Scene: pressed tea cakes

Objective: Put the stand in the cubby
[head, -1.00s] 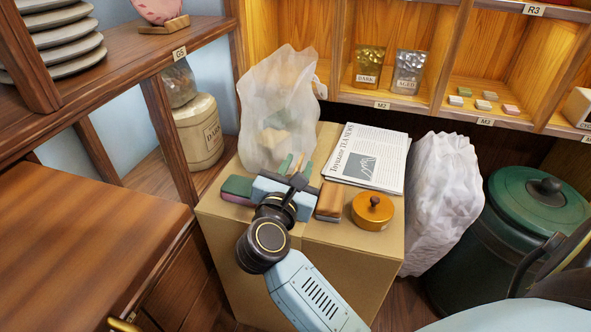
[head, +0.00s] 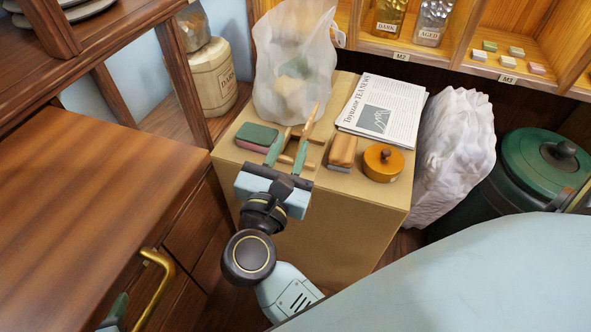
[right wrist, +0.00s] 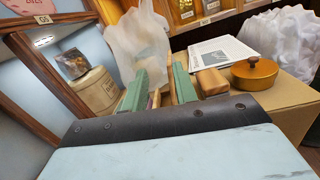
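The wooden stand (head: 310,121) is on the cardboard box, partly hidden by my right gripper. My right gripper (head: 293,139) has its two green fingers apart, with parts of the stand showing between and beyond them. In the right wrist view the fingers (right wrist: 158,82) are also apart, and thin wood shows between them. I cannot tell whether they touch it. Wooden cubbies labelled M2 (head: 401,57) and M3 (head: 508,80) are at the back. A green tip at the bottom left looks like part of my left gripper (head: 117,308); its opening is hidden.
The box top (head: 235,152) also bears a green-and-pink block (head: 257,136), a wooden-backed brush (head: 342,152), an orange lidded pot (head: 383,162), a newspaper (head: 384,108) and a translucent bag (head: 293,60). A white bag (head: 455,150) and green bin (head: 545,165) stand right. The left counter (head: 80,220) is clear.

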